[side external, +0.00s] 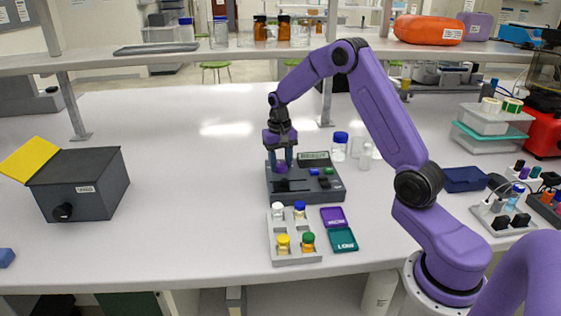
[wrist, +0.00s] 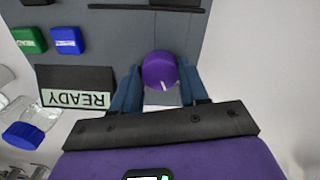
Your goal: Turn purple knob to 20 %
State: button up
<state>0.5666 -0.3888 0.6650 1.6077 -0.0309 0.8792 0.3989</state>
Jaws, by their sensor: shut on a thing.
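The purple knob (wrist: 159,70) sits on the dark grey rig (side external: 318,192). It has a white pointer mark, seen near its lower edge in the wrist view. In the side external view the knob (side external: 282,169) shows between my fingertips. My gripper (wrist: 160,82) is shut on the knob, with one blue finger on each side of it. The rig's display (wrist: 76,97) reads READY, upside down in the wrist view. A green button (wrist: 28,40) and a blue button (wrist: 67,40) are on the panel. No percent scale is readable.
A grey rack (side external: 293,254) with several capped vials stands in front of the rig. Purple (side external: 333,217) and teal (side external: 342,239) trays lie beside it. A blue-capped bottle (side external: 340,146) stands behind the rig. A dark box (side external: 90,190) is at left; the table between is clear.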

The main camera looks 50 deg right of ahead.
aim_at(280, 165)
jog(key=n, duration=0.5)
jog(key=shift+r+n, duration=0.1)
jog(key=shift+n, duration=0.2)
dwell(0.4)
jog(key=o, duration=1.1)
jog(key=shift+c, duration=0.2)
notch_tip(280, 165, up, 17)
jog(key=shift+a+r, duration=0.2)
